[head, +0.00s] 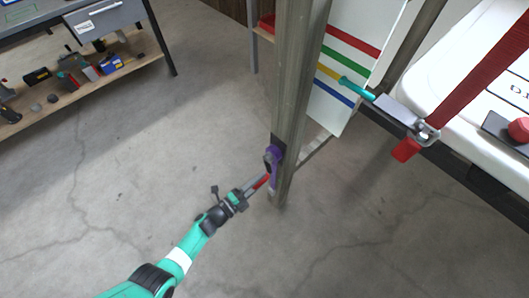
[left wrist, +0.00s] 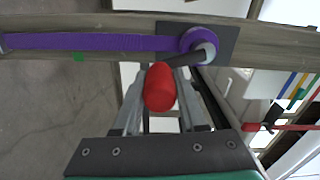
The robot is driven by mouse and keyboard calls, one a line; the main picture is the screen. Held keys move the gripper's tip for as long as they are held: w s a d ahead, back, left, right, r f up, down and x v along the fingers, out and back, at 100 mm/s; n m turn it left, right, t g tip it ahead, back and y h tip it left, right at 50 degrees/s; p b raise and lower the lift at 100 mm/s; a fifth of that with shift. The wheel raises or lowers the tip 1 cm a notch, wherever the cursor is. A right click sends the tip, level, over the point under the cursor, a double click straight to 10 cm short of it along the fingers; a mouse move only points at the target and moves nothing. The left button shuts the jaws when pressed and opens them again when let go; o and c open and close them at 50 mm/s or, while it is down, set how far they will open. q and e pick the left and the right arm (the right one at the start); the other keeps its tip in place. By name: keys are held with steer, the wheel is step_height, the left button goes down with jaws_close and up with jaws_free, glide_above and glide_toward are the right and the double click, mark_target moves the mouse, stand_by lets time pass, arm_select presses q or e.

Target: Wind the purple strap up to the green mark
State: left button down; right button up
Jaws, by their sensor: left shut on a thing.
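The purple strap (left wrist: 90,41) runs along the wooden post (left wrist: 250,30) to a purple spool (left wrist: 192,40) on a dark plate in the left wrist view. A small green mark (left wrist: 79,57) shows at the strap's edge, left of the spool. A dark crank arm (left wrist: 188,59) ends in a red knob (left wrist: 159,88). My left gripper (left wrist: 160,100) is shut on this knob. In the head view my left gripper (head: 256,188) is beside the post, just below the purple winch (head: 272,160). My right gripper does not show.
A striped board (head: 345,60) stands behind the post. At right, a ratchet with a teal handle (head: 357,88) and a red strap (head: 470,85) lie by the white cart roof (head: 440,60). A workbench (head: 60,20) stands at upper left. Floor around my left arm is clear.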

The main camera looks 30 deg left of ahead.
arm_select(q)
steer(key=d+r, duration=0.1)
steer(key=r+p, duration=0.1)
steer(key=d+p, duration=0.1)
steer(key=shift+s+d+r, duration=0.25)
steer(key=shift+d+r, duration=0.1)
steer(key=shift+r, duration=0.05)
steer(key=a+r+p, duration=0.3)
steer(key=r+p, duration=0.5)
steer(key=shift+w+a+r, duration=0.3)
steer(key=shift+a+r, duration=0.05)
stand_by(0.4)
